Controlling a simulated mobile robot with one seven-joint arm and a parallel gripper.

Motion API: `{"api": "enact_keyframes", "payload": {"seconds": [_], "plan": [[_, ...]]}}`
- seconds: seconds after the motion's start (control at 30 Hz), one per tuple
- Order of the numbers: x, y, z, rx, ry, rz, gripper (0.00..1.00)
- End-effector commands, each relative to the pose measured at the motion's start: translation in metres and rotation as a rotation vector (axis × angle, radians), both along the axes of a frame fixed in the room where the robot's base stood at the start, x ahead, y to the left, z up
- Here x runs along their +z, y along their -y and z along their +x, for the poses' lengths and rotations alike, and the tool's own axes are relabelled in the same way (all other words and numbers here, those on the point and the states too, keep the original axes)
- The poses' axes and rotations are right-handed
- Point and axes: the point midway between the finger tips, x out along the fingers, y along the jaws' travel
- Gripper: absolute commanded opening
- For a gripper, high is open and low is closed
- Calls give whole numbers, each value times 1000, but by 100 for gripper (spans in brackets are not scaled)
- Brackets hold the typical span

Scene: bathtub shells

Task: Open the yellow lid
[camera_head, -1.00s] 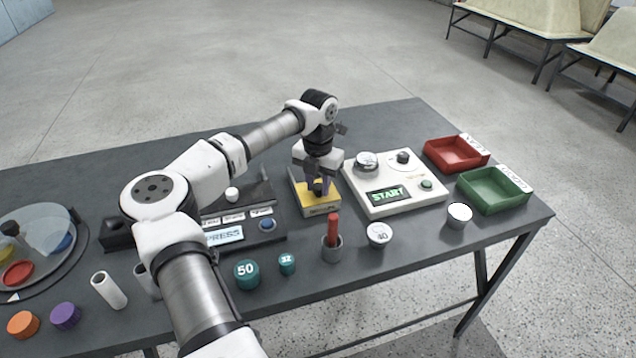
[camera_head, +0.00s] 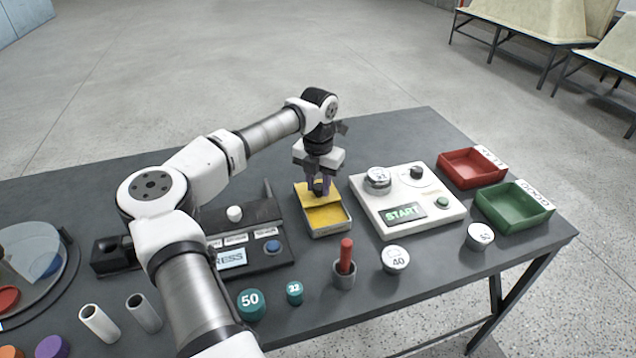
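The yellow lid (camera_head: 306,193) lies over the back part of a shallow box (camera_head: 346,222) near the middle of the table. The box's front part is uncovered and shows a yellow inside within a pale rim. My gripper (camera_head: 319,190) points down over the lid, with its fingers on both sides of the dark knob on it. The fingers hide most of the knob, and the contact is small in view. The lid looks slid toward the back of the box.
Right of the box is a white START panel (camera_head: 448,214) with knobs. Red (camera_head: 473,168) and green (camera_head: 514,207) trays stand beyond it. A dark button console (camera_head: 268,262) is on the left. A red stick in a grey cup (camera_head: 344,276) and small weights stand in front.

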Motion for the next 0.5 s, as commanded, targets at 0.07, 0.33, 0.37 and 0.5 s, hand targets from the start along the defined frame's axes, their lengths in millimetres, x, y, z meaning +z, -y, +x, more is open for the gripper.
{"api": "enact_keyframes", "payload": {"seconds": [0.07, 0.33, 0.37, 0.5], "plan": [[1, 1, 0, -1, 2, -1, 34], [1, 0, 0, -1, 1, 0, 50], [1, 0, 0, -1, 1, 0, 50], [3, 0, 0, 0, 1, 0, 50]]}}
